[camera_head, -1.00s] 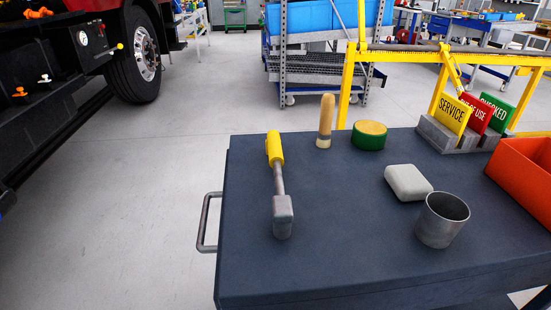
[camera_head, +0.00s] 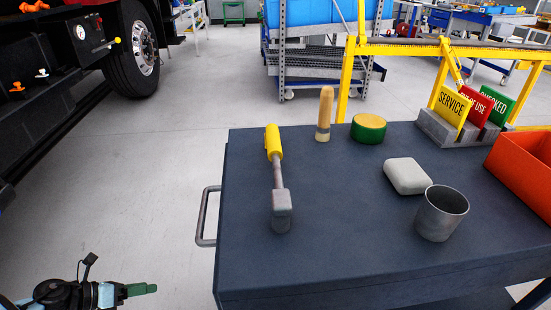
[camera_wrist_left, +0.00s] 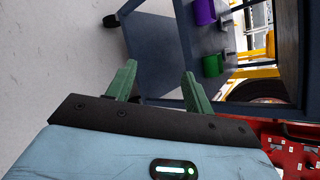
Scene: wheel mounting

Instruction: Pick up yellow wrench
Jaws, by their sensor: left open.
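The wrench (camera_head: 277,165) has a yellow handle, a grey shaft and a grey block-like head. It lies on the left part of the dark cart top (camera_head: 330,245) in the head view, handle toward the far edge and head toward me. My left gripper (camera_head: 150,289) shows at the bottom left of the head view, with a green finger, over the floor and left of the cart, well apart from the wrench. In the left wrist view its two green fingers (camera_wrist_left: 159,82) are spread with nothing between them. The wrench is not identifiable there. My right gripper is not in view.
On the cart stand a wooden-handled tool (camera_head: 324,115), a green-yellow round tin (camera_head: 369,128), a white block (camera_head: 407,176), a metal cup (camera_head: 441,213), a sign holder (camera_head: 455,130) and an orange bin (camera_head: 525,170). A handle (camera_head: 205,216) juts from the cart's left side.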

